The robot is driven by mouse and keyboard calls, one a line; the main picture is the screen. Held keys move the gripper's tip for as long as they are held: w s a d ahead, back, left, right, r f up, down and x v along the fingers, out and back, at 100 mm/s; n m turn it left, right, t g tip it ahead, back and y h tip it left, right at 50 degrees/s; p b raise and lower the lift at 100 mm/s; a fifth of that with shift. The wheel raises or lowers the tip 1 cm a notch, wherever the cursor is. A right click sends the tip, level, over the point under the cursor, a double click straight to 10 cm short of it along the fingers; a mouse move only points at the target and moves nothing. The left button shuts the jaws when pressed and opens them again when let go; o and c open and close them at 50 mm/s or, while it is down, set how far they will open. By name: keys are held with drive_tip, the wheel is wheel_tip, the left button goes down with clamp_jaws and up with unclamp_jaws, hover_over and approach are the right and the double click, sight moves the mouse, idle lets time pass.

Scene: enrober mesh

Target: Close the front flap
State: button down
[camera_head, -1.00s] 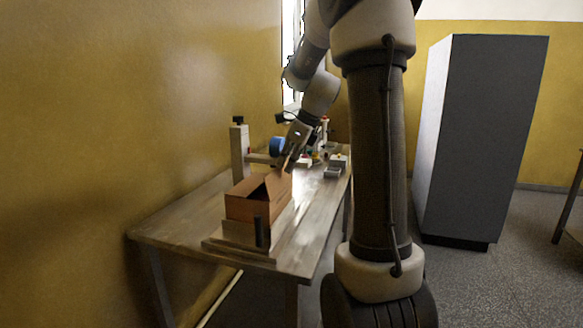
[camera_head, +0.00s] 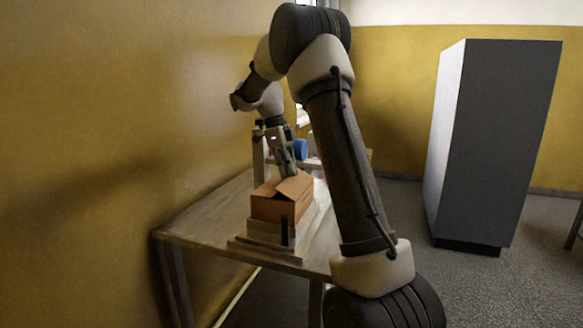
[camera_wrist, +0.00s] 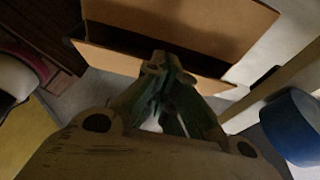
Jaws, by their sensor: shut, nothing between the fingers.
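A brown cardboard box (camera_head: 277,209) stands on a raised platform (camera_head: 262,246) on the table. A top flap (camera_head: 294,187) slants over the box opening; I cannot tell whether it is the front flap. My gripper (camera_head: 291,174) is shut and points down at the far side of the box top, at or very near the flap. In the wrist view the closed fingertips (camera_wrist: 165,62) lie in front of a narrow cardboard panel (camera_wrist: 115,60), with a wider panel (camera_wrist: 190,22) beyond. A dark gap shows between the panels. Contact is unclear.
A blue roll (camera_head: 300,149) is beside the gripper, and also shows in the wrist view (camera_wrist: 297,125). A dark upright post (camera_head: 285,232) stands before the box. The yellow wall is close on the left. A tall grey cabinet (camera_head: 495,140) stands right. The table's front left (camera_head: 205,228) is clear.

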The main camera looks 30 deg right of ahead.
drive_tip(key=shift+w+a+f, duration=0.4)
drive_tip(key=shift+w+f, duration=0.1)
drive_tip(key=shift+f, duration=0.35)
idle(1.2)
